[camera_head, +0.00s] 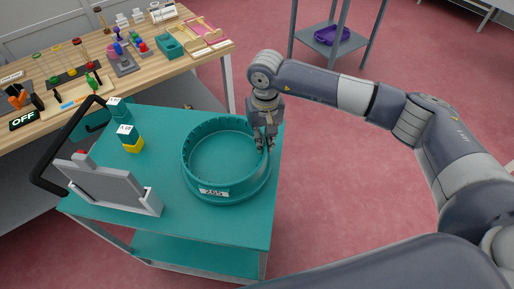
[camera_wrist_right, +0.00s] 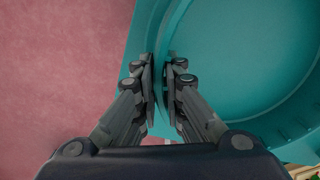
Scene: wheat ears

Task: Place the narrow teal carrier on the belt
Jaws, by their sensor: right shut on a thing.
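A round teal tub (camera_head: 225,160) with a white "265" label stands upright on the teal cart top. It is the large teal container here; I cannot tell whether it is the narrow carrier. My right gripper (camera_head: 264,143) reaches down at its right side, shut on its rim. In the right wrist view the fingers of my right gripper (camera_wrist_right: 162,80) straddle the tub's wall (camera_wrist_right: 172,28), one on each side. A smaller teal open box (camera_head: 170,46) stands on the wooden table. I cannot make out a belt. My left gripper is out of view.
The teal cart (camera_head: 175,210) has a black handle and a grey tilted panel (camera_head: 105,187) at its left. The wooden table (camera_head: 200,57) behind is crowded. Red floor (camera_head: 340,170) lies clear at right.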

